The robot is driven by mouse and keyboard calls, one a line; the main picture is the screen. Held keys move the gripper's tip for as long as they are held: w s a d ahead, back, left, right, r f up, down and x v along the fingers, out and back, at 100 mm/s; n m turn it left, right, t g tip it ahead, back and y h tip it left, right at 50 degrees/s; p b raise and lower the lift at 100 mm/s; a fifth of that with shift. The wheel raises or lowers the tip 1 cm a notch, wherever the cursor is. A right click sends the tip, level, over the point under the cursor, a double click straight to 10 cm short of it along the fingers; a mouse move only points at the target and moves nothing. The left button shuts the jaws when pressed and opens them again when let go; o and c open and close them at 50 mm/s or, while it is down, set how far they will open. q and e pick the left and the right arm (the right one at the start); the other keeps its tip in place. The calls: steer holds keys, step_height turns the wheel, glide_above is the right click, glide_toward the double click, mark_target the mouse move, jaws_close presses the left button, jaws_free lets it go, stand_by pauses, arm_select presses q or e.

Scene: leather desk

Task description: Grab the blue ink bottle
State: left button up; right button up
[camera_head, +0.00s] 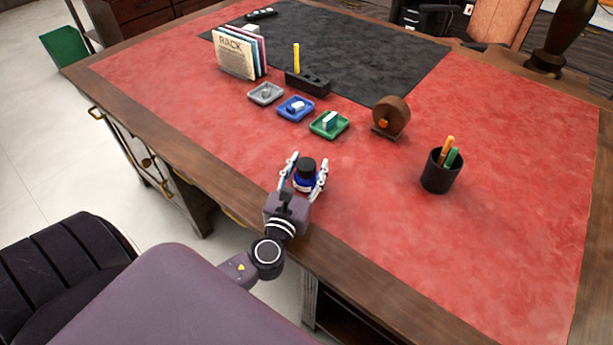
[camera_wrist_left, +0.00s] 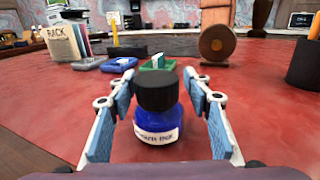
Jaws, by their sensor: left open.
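The blue ink bottle (camera_head: 305,181) with a black cap stands upright on the red leather desk top (camera_head: 300,218) near its front edge. It also shows in the left wrist view (camera_wrist_left: 157,118), with a white label on its front. My left gripper (camera_head: 305,172) is open, with one finger on each side of the bottle. In the left wrist view the blue finger pads (camera_wrist_left: 160,120) appear apart from the bottle, with red leather showing on both sides. My right gripper is not in view.
Behind the bottle are a green tray (camera_head: 343,131), a blue tray (camera_head: 283,113) and a grey tray (camera_head: 254,98). A round wooden piece (camera_head: 391,113) and a black pen cup (camera_head: 437,178) stand to the right. Books (camera_head: 235,57) stand at the back left.

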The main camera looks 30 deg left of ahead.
arm_select(q)
steer(key=x, duration=0.4)
steer(key=shift+w+a+r+p, duration=0.1)
steer(key=shift+w+a+p, duration=0.1)
steer(key=shift+w+p, duration=0.1)
steer(key=shift+s, duration=0.1)
steer(key=shift+c, duration=0.4)
jaws_close()
